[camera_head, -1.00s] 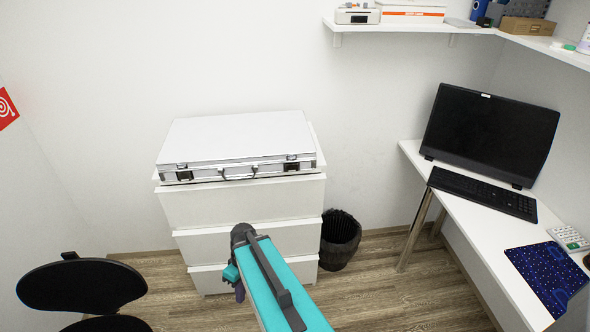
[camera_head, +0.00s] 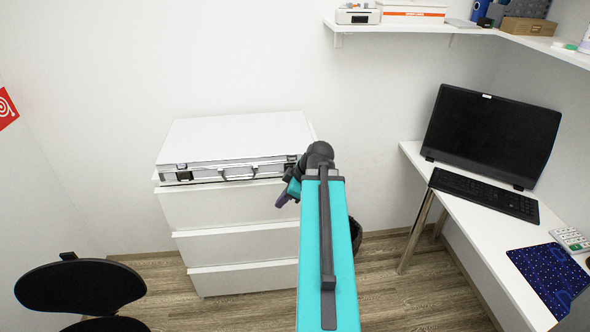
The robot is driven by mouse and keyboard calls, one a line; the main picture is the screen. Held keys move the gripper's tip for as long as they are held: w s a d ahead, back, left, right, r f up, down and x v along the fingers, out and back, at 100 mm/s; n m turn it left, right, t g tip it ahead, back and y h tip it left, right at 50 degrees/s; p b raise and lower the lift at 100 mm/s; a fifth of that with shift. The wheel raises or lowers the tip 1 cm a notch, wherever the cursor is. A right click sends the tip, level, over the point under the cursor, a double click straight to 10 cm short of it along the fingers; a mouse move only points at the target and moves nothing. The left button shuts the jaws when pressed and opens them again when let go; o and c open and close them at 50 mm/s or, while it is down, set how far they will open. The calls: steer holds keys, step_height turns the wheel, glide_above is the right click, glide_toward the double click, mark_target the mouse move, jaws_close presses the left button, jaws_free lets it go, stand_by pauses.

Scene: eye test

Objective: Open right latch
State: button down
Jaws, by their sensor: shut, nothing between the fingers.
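A closed silver-white case (camera_head: 235,137) lies flat on top of the white drawer unit. Its handle (camera_head: 238,173) is at the middle of the front side. The left latch (camera_head: 184,176) shows clearly on that side. The right latch (camera_head: 290,166) is only partly visible, beside my arm's dark wrist. My gripper (camera_head: 282,201) is just below and in front of the case's right front corner, pointing down to the left. It looks shut and empty, and appears apart from the latch, though the exact gap is hard to judge.
The drawer unit (camera_head: 230,209) stands against the wall. A dark bin (camera_head: 356,233) is mostly hidden behind my arm. A white desk (camera_head: 463,225) with a monitor (camera_head: 490,135) is at the right. A black chair (camera_head: 80,288) is at the lower left.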

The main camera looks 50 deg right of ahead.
steer(key=s+d+r+n+t+h, duration=0.1)
steer(key=s+d+r, duration=0.1)
steer(key=d+r, duration=0.2)
steer(key=s+d+r+n+t+h, duration=0.1)
steer(key=s+d+r, duration=0.2)
steer(key=r, duration=0.5)
steer(key=shift+s+d+r, duration=0.3)
steer(key=shift+d, duration=0.55)
steer(key=shift+w+f, duration=0.15)
steer(key=w+d+f+p, duration=0.2)
steer(key=w+f+p, duration=0.1)
steer(key=w+f, duration=0.4)
steer(key=shift+w+d+p, duration=0.35)
steer(key=shift+w+p, duration=0.05)
steer(key=shift+w, duration=0.65)
steer(key=shift+w+a+r, duration=0.1)
steer(key=shift+w, duration=0.05)
